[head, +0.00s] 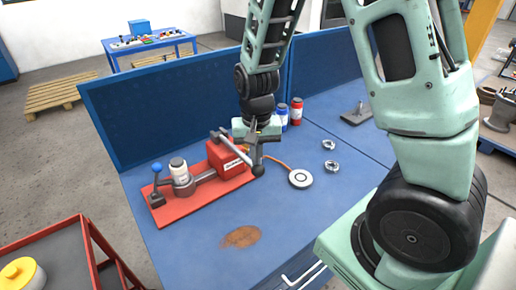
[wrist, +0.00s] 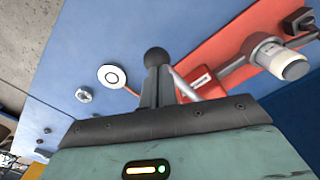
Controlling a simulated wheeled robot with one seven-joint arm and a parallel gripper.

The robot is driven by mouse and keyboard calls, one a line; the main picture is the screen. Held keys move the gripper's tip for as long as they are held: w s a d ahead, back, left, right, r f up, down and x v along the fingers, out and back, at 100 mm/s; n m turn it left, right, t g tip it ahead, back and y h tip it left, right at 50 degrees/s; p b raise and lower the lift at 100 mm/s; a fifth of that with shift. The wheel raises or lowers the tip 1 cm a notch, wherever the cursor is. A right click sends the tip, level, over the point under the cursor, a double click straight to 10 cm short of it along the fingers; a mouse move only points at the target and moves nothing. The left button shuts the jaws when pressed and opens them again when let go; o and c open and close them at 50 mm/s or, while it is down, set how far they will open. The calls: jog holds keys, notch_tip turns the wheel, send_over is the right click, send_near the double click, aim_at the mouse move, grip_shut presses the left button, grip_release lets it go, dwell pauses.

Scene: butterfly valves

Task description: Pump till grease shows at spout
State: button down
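A red pump body (head: 228,157) stands on a red base plate (head: 205,200) on the blue bench. Its grey lever (head: 232,147) slopes down to a black ball knob (head: 258,171), which also shows in the wrist view (wrist: 157,57). My gripper (head: 257,152) points down at the knob end. In the wrist view its dark fingers (wrist: 157,78) are close together on the lever just by the knob. An orange hose (head: 276,162) runs from the pump to a round white disc with a dark ring (head: 300,178). I cannot make out a spout or any grease.
Blue (head: 282,117) and red (head: 296,113) bottles stand behind my gripper. Two metal fittings (head: 329,145) lie right. A brown stain (head: 241,237) marks the clear front; blue panels (head: 180,105) close the back.

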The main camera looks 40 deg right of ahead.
notch_tip(320, 180, up, 7)
jog(key=w+p, duration=0.1)
jog(key=p, duration=0.5)
dwell(0.3)
jog(key=f+b, duration=0.1)
jog(key=f, duration=0.1)
jog(key=f+b, duration=0.2)
jog(key=f, duration=0.1)
jog(key=s+f+b, duration=0.1)
jog(key=f+b, duration=0.1)
jog(key=shift+s+f, duration=0.1)
jog(key=shift+f, duration=0.15)
notch_tip(320, 180, up, 8)
jog(key=w+p, duration=0.1)
jog(key=p, duration=0.5)
jog(key=shift+f+p, duration=0.25)
jog(key=shift+p, duration=0.1)
jog(key=shift+w+r, duration=0.1)
jog(key=shift+w, duration=0.05)
notch_tip(320, 180, up, 6)
jog(key=p, duration=0.5)
